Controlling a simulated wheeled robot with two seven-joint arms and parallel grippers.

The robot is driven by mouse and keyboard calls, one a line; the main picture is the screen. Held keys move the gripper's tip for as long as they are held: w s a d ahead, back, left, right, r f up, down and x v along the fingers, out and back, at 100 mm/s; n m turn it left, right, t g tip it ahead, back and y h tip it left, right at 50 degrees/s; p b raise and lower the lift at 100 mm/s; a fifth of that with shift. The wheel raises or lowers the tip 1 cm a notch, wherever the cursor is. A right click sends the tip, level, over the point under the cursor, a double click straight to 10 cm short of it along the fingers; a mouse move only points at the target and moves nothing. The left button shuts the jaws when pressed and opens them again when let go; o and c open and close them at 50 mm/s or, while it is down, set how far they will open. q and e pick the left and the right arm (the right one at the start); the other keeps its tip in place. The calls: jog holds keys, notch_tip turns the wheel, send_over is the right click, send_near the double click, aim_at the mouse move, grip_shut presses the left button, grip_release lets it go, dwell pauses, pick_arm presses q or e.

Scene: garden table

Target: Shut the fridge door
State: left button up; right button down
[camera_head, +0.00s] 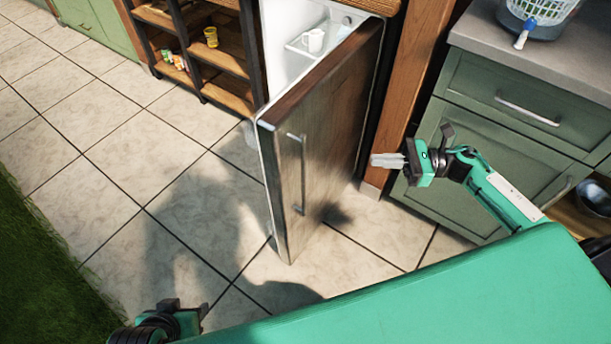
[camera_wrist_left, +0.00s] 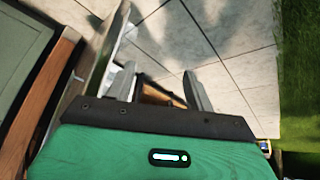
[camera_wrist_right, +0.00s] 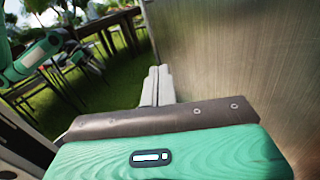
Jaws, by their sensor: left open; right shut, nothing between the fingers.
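The fridge door (camera_head: 325,130) stands open, swung out from the fridge (camera_head: 290,75). Its brown outer face and vertical bar handle (camera_head: 303,175) face right in the head view. My right gripper (camera_head: 376,160) is shut and empty, to the right of that face and apart from the handle. In the right wrist view its closed fingers (camera_wrist_right: 157,85) are beside a large brushed panel, likely the door; contact cannot be told. My left gripper (camera_head: 200,312) is low at the left, away from the door, its fingers partly hidden. The left wrist view shows its fingers (camera_wrist_left: 160,78) apart and empty.
A wooden post (camera_head: 412,75) and green cabinet (camera_head: 480,150) are at right. Tiled floor (camera_head: 130,170) left of the door is clear.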

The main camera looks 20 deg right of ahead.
pick_arm(q)
jog(key=shift+s+a+r+n+g+y+p, duration=0.2)
jog(key=shift+s+a+r+g+p, duration=0.2)
jog(key=shift+s+a, duration=0.25)
jog(key=shift+s+a+r+n+g+y+p, duration=0.1)
jog(key=shift+s+a+r+g+y+p, duration=0.1)
jog(key=shift+s+a+r+g+p, duration=0.3)
pick_arm(e)
jog(key=w+a+n+g, duration=0.1)
jog(key=w+a, duration=0.2)
jog(key=a, duration=1.1)
jog(key=shift+a+r, duration=0.15)
jog(key=shift+r, duration=0.1)
pick_arm(q)
jog(key=shift+a+f, duration=0.15)
pick_arm(e)
jog(key=shift+w, duration=0.1)
pick_arm(q)
jog(key=shift+s, duration=0.1)
